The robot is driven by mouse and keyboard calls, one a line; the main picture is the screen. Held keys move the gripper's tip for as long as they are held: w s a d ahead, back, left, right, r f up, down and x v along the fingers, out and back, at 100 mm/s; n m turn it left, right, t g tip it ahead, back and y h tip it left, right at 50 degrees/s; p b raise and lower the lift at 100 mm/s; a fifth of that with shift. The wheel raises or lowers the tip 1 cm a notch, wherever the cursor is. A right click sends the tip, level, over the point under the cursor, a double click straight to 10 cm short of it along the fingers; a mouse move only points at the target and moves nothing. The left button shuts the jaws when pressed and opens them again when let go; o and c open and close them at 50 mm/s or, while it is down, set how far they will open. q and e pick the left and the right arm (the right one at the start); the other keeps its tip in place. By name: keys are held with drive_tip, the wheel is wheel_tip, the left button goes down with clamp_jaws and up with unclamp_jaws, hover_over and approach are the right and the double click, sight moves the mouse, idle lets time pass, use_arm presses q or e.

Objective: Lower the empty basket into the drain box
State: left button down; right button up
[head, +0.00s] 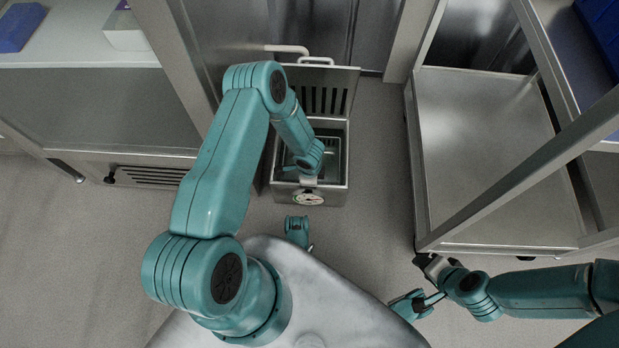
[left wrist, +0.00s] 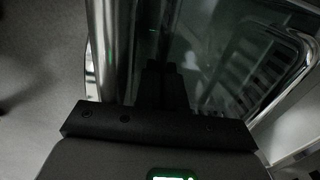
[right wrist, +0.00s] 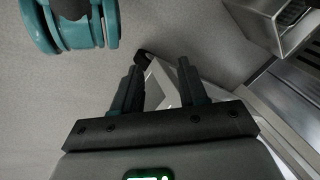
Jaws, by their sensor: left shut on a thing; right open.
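The drain box (head: 337,190) is a steel box on the floor in the head view, with a round dial on its front. Its slotted lid (head: 345,80) stands up at the back. The basket (head: 336,143) shows as a dark shape with a thin rim inside the box mouth, partly hidden by my left wrist. My left gripper (left wrist: 160,80) is shut on the basket; its fingertips are hard to see in the dark left wrist view. How deep the basket sits cannot be told. My right gripper (right wrist: 160,88) is open and empty near the steel cart's lower corner.
The steel cart (head: 485,120) stands to the right of the box, with bare floor (head: 384,150) between. A steel counter (head: 100,110) is on the left. Cabinet doors stand close behind the lid. A pink-white pipe (head: 285,48) runs near the lid.

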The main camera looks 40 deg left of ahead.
use_arm(q)
drive_tip(key=shift+s+a+f, duration=0.1)
drive_tip(key=shift+f, duration=0.75)
use_arm(e)
drive_tip(key=shift+f, duration=0.45)
use_arm(q)
drive_tip(key=c, duration=1.2)
unclamp_jaws()
drive_tip(key=shift+o, duration=0.2)
use_arm(e)
drive_tip(key=shift+r, duration=0.1)
use_arm(q)
drive_tip(key=shift+r+p, duration=0.85)
drive_tip(key=shift+p, duration=0.05)
wheel_tip(320, 180, up, 14)
drive_tip(key=p, duration=0.8)
drive_tip(key=shift+r, duration=0.15)
use_arm(e)
drive_tip(key=s+a+r+g, duration=0.1)
drive_tip(key=s+r+g, duration=0.1)
drive_tip(key=s+r, duration=0.3)
wheel_tip(320, 180, up, 4)
drive_tip(key=shift+a+r, duration=0.1)
drive_tip(key=shift+a, duration=0.2)
use_arm(q)
drive_tip(key=shift+d, duration=0.2)
use_arm(e)
drive_tip(key=shift+s, duration=0.1)
